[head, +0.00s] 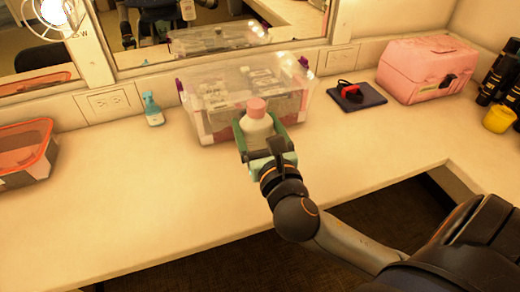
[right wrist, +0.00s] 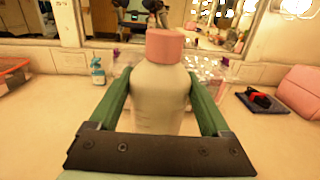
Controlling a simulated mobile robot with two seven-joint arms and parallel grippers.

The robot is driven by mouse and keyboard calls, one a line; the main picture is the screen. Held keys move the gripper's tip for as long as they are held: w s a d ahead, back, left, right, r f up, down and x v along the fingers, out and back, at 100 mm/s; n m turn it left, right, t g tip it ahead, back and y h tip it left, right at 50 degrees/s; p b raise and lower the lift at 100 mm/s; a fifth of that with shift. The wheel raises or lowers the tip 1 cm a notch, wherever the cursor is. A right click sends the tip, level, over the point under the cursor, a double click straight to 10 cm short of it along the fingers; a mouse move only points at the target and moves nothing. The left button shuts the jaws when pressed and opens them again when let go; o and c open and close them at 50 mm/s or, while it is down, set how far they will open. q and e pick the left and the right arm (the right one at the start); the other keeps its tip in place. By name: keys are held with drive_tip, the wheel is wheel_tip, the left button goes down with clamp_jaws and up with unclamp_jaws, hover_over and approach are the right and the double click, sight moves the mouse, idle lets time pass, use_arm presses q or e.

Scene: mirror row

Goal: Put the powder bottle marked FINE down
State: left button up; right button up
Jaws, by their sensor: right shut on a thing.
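The powder bottle, white with a pink cap, is in the head view (head: 257,124) and fills the middle of the right wrist view (right wrist: 158,90). No FINE marking can be read on the side that shows. My right gripper (head: 262,140) is shut on the bottle, with a green finger along each side, and the bottle stands upright in it. The bottle is in front of the clear plastic bin. I cannot tell whether its base touches the counter, as the gripper hides it. My left gripper is not in view, except that dark robot parts show in the mirror.
The clear bin (head: 215,92) stands against the mirror wall. A small blue bottle (head: 153,110) is left of it, and a red-rimmed container (head: 45,160) is at far left. A dark pad (head: 370,97) and pink case (head: 425,72) are right. The counter's (head: 130,200) front left is clear.

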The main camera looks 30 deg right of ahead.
drive_tip(key=shift+d+f+m+h+b, duration=0.3)
drive_tip(key=shift+d+f+h+b, duration=0.1)
drive_tip(key=shift+d+b, duration=0.1)
use_arm(q)
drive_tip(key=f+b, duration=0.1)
drive_tip(key=b, duration=0.1)
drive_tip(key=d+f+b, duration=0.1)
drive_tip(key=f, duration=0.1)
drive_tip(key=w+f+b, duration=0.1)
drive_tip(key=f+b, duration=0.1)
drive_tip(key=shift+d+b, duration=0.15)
drive_tip(key=shift+b, duration=0.2)
use_arm(e)
drive_tip(key=w+d+f, duration=0.7)
drive_tip(key=w+f, duration=0.4)
drive_tip(key=f, duration=0.1)
drive_tip(key=shift+w+d+f, duration=0.15)
drive_tip(key=shift+w+f, duration=0.15)
drive_tip(key=shift+w, duration=0.1)
drive_tip(key=shift+f+g, duration=0.1)
drive_tip(key=shift+g, duration=0.2)
drive_tip(key=o, duration=1.2)
drive_tip(key=shift+f, duration=0.15)
drive_tip(key=o, duration=0.3)
